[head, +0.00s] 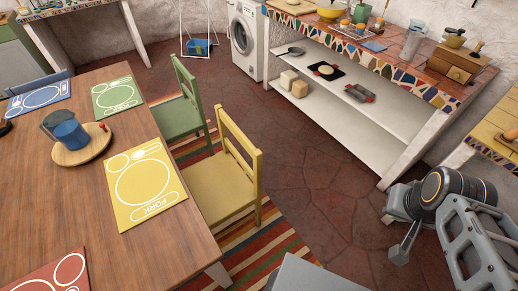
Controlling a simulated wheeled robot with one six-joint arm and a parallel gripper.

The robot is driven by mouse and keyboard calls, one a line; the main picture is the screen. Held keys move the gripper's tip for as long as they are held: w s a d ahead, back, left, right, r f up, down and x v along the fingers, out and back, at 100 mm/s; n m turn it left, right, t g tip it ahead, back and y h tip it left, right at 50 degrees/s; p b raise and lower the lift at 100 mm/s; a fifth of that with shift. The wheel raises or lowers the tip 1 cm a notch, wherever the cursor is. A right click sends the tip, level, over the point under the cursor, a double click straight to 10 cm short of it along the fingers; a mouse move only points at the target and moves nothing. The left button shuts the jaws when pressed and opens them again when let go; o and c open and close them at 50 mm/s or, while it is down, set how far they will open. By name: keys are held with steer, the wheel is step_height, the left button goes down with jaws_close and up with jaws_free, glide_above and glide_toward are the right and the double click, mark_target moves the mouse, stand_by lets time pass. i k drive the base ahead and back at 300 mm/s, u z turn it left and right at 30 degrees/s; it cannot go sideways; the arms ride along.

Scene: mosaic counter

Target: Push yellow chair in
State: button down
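The yellow chair (218,188) stands at the right side of the wooden table (50,185), in the middle of the head view. Its backrest is on the side away from the table. Much of its seat shows between the backrest and the table edge, beside the yellow placemat (145,183). Its table-side legs are hidden. My gripper (402,232) appears to be the grey end of my arm at the lower right. It is apart from the chair, across bare floor. Whether its fingers are open or shut is unclear.
A green chair (182,112) stands just beyond the yellow one. A striped rug (265,245) lies under the chairs. A white shelf counter with a mosaic top (400,70) stands at the right. Tiled floor (310,170) between chair and counter is clear.

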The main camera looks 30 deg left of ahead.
mark_target(221, 189)
steer(key=i, duration=2.35)
steer(key=u, duration=3.55)
